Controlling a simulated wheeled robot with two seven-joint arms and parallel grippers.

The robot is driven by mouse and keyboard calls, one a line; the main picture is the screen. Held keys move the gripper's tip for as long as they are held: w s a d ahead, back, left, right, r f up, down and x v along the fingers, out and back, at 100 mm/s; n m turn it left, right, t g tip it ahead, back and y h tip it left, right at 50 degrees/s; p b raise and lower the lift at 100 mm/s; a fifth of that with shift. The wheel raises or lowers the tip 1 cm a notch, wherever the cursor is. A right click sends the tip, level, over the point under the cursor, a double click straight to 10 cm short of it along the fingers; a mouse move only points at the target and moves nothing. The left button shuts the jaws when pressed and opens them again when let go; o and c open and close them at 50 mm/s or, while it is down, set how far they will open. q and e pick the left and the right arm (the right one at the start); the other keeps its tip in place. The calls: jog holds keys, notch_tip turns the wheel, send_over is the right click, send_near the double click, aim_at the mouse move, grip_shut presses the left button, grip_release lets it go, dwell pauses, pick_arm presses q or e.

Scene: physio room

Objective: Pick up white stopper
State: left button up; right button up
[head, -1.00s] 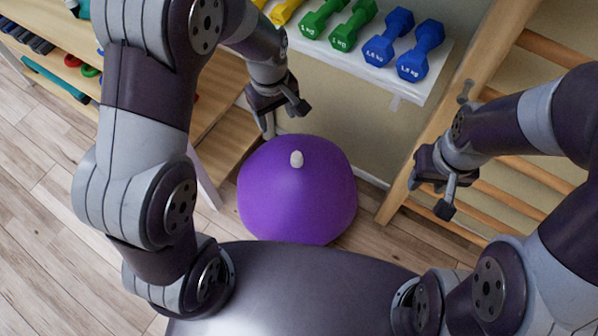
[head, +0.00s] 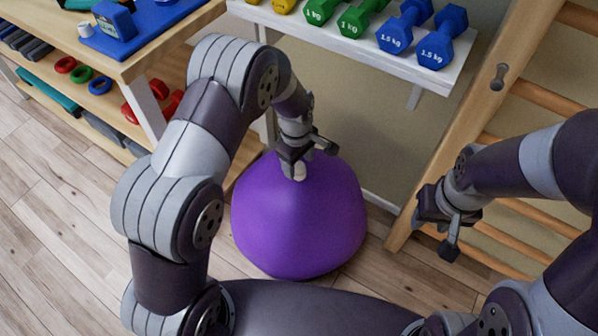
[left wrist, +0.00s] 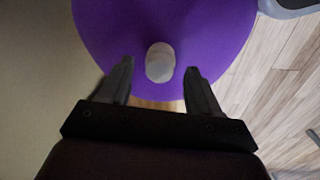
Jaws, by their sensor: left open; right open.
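The white stopper (head: 299,172) stands at the top of the purple ball (head: 300,225). In the head view my left gripper (head: 308,165) is at the stopper and hides part of it. In the left wrist view the stopper (left wrist: 160,62) lies between the two open fingers (left wrist: 160,75) and slightly ahead of their tips, with a gap on each side. I see no contact. My right gripper (head: 448,232) is open and empty, to the right of the ball.
A white shelf (head: 350,50) with blue dumbbells (head: 436,38) and green dumbbells (head: 360,18) stands behind the ball. Wooden wall bars (head: 500,85) rise at the right. A wooden shelf unit (head: 150,50) stands at the left. Floor (head: 60,220) is clear at the left.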

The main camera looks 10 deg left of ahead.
pick_arm(q)
jog(key=shift+f, duration=0.45)
jog(key=shift+r, duration=0.1)
jog(key=shift+c, duration=0.5)
jog(key=c, duration=1)
